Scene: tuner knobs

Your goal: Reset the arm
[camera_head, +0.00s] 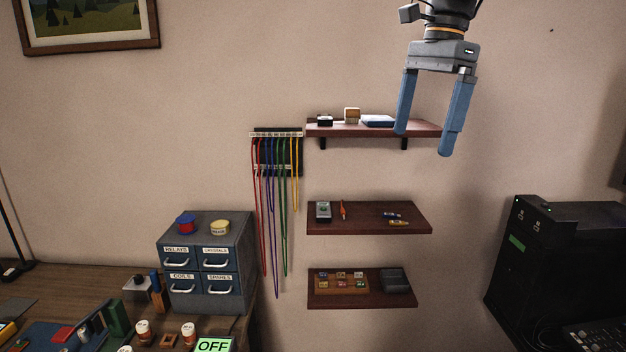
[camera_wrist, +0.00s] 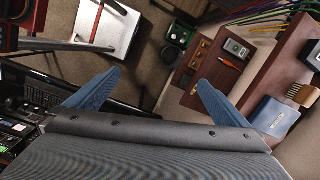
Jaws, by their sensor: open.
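My gripper (camera_head: 426,139) hangs in the upper right of the head view, in front of the wall and over the right end of the top shelf. Its two blue fingers point down and are apart, with nothing between them. In the wrist view my gripper (camera_wrist: 158,86) shows the same two spread blue fingers, with open space between them. The arm above the wrist runs out of the top of the head view.
Three wall shelves, the top (camera_head: 427,130), middle (camera_head: 370,218) and bottom (camera_head: 362,301), hold small items. Coloured cables (camera_head: 275,190) hang beside them. A drawer cabinet (camera_head: 235,265) stands on the desk at left. Black equipment (camera_head: 570,270) is at right. The wall between is clear.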

